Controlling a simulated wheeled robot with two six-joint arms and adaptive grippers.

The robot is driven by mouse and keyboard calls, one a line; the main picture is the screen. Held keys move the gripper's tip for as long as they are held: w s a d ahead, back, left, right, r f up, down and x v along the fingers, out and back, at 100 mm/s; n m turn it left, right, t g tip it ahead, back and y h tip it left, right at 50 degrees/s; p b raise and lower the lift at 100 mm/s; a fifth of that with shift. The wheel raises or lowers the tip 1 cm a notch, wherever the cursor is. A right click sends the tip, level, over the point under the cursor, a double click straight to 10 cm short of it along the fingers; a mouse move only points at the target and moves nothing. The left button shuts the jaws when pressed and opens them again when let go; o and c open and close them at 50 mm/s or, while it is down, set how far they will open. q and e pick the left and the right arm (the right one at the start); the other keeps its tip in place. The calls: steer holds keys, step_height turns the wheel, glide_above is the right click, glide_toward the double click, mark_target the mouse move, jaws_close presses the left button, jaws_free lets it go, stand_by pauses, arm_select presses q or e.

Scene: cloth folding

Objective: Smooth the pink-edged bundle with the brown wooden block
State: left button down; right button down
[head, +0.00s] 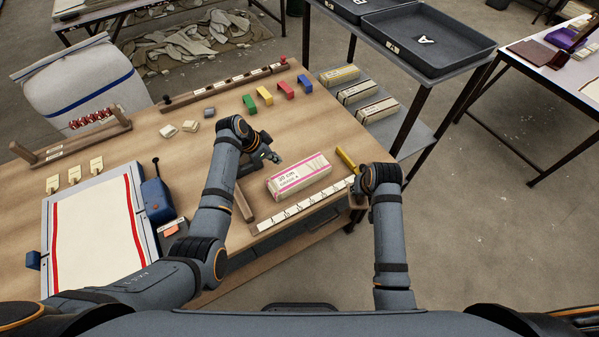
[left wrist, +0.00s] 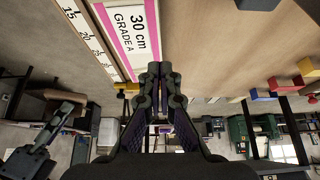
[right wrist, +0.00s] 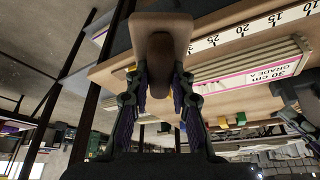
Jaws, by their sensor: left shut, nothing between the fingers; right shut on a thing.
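The pink-edged bundle (head: 300,177) is a pale stack of cloth lying near the table's front right edge, with a white "30 cm GRADE A" label. Its label also shows in the left wrist view (left wrist: 137,30), and its layered side shows in the right wrist view (right wrist: 245,72). My left gripper (head: 274,158) is shut and empty, just beyond the bundle's left part. My right gripper (right wrist: 160,75) is shut on the brown wooden block (right wrist: 160,32), by its darker grip. In the head view my right arm hides most of the block, near the table's right edge.
A white ruler (head: 300,206) lies in front of the bundle, with a brown wooden bar (head: 243,203) at its left. A yellow strip (head: 346,160) lies right of the bundle. Several coloured blocks (head: 265,95) stand behind. Bare wood lies left of my left gripper.

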arm_select(q)
steer(key=v, duration=1.2)
arm_select(e)
steer(key=shift+s+f, duration=0.1)
